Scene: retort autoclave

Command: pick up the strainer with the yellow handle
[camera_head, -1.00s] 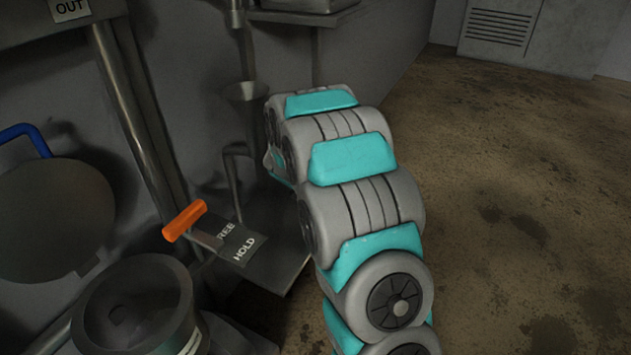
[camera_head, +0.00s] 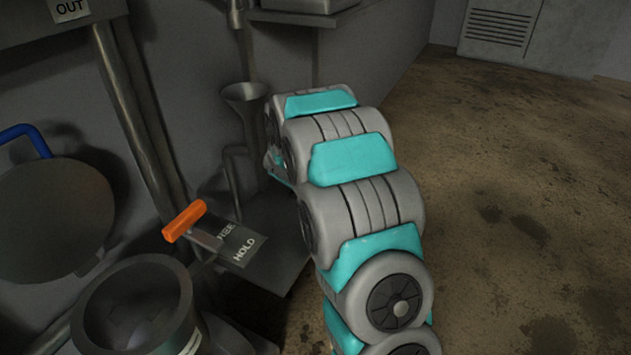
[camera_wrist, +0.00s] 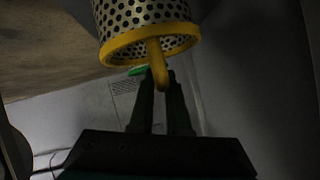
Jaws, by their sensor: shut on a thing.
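The strainer (camera_wrist: 147,20) shows at the top of the wrist view. It is a perforated metal cylinder with a yellow rim and a yellow handle (camera_wrist: 156,60). My gripper (camera_wrist: 162,82) is shut on the yellow handle, with the two dark fingers close together at it. In the head view my arm hides the gripper, and the strainer cannot be seen there.
A lever with an orange grip (camera_head: 185,221) and a plate marked HOLD (camera_head: 241,246) stand left of my arm. A funnel-topped pipe (camera_head: 244,100) is close beside the arm. A round open vessel (camera_head: 137,310) is at lower left. The floor (camera_head: 520,210) at right is clear.

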